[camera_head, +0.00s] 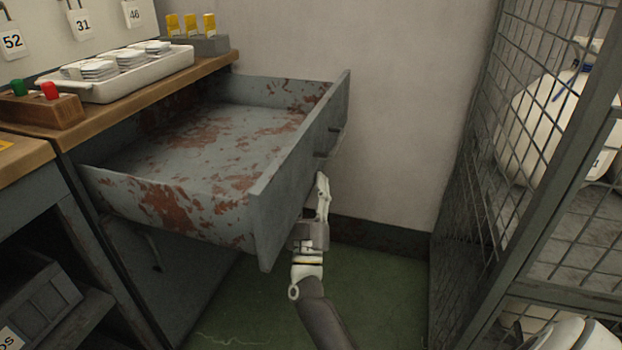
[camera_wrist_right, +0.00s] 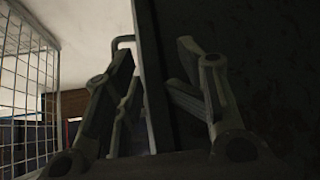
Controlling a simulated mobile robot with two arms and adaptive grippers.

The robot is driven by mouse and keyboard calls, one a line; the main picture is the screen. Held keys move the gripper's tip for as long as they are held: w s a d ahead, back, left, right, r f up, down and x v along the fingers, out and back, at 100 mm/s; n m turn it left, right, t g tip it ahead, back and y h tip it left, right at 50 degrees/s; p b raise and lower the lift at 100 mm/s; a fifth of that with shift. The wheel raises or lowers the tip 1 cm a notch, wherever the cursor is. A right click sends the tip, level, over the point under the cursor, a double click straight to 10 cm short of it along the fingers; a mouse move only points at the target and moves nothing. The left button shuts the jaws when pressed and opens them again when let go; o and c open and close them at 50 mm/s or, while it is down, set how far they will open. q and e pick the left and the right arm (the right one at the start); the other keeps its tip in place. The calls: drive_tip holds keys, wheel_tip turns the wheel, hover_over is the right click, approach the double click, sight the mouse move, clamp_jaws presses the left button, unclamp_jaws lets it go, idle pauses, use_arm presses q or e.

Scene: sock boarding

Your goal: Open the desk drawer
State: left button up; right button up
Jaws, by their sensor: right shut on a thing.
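The grey, rust-patched desk drawer (camera_head: 215,135) is pulled far out from under the wooden desktop, and its inside looks empty. My right gripper (camera_head: 322,187) is at the outer face of the drawer front (camera_head: 300,165), shut on the drawer handle (camera_head: 334,142), whose gripped part is mostly hidden in the head view. In the right wrist view, the fingers of the right gripper (camera_wrist_right: 155,90) stand on both sides of the dark drawer-front edge, with a bent end of the handle (camera_wrist_right: 124,40) showing above. My left gripper is not in view.
A wire-mesh cage (camera_head: 480,190) holding white containers stands to the right. The green floor (camera_head: 390,290) between it and the drawer is clear. The wooden desktop (camera_head: 100,118) carries a white tray (camera_head: 130,75) of stacked white pieces.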

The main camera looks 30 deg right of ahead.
drive_tip(key=v, duration=0.7)
drive_tip(key=shift+w+f+b, duration=0.15)
drive_tip(key=shift+f+b, duration=0.3)
drive_tip(key=shift+a, duration=0.15)
drive_tip(key=v, duration=0.7)
drive_tip(key=shift+s, duration=0.2)
idle(0.3)
drive_tip(key=shift+a, duration=0.1)
